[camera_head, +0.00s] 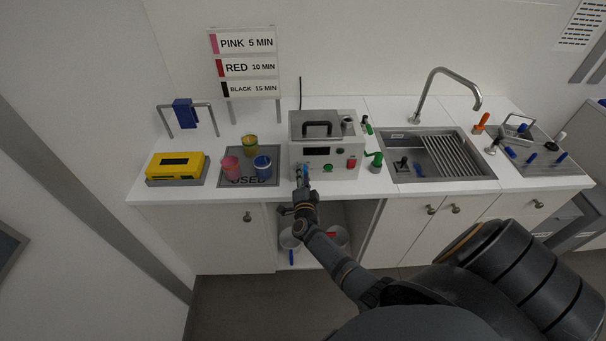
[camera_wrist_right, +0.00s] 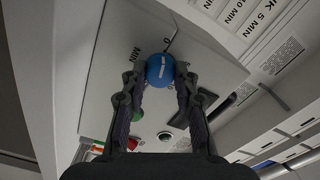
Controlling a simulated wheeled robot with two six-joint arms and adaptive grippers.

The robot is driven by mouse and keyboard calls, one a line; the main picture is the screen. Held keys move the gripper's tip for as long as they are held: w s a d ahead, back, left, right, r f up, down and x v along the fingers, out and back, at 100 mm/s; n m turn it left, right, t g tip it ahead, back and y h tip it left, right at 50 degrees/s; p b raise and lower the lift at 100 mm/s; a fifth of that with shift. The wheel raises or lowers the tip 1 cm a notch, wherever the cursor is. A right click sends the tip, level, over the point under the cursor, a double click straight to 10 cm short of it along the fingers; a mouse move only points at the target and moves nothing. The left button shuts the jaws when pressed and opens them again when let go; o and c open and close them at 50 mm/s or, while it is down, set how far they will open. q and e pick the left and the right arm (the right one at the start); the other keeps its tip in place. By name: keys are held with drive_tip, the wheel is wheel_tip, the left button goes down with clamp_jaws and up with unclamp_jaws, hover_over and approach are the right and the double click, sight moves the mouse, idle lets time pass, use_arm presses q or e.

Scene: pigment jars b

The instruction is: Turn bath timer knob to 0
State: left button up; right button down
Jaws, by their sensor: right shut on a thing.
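The bath (camera_head: 325,172) is a light grey box on the counter with a dark display and a black lid handle. Its timer knob is blue; a bit of the knob (camera_head: 306,169) shows at the lower left of the bath's front. In the right wrist view the knob (camera_wrist_right: 160,70) sits between the two fingers of my right gripper (camera_wrist_right: 160,82), which is shut on it. Printed "MIN" lettering is beside it; I cannot tell the exact setting. In the head view my right gripper (camera_head: 302,180) reaches the bath front from below. My left gripper is not in view.
Pink, yellow and blue jars (camera_head: 263,167) stand on a grey mat left of the bath, beside a yellow box (camera_head: 175,166). A sign (camera_head: 245,65) with minutes stands behind.

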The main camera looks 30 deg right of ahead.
drive_tip(key=shift+f, duration=0.1)
idle(0.3)
drive_tip(key=c, duration=1)
unclamp_jaws()
drive_tip(key=v, duration=1.2)
drive_tip(key=shift+s, duration=0.1)
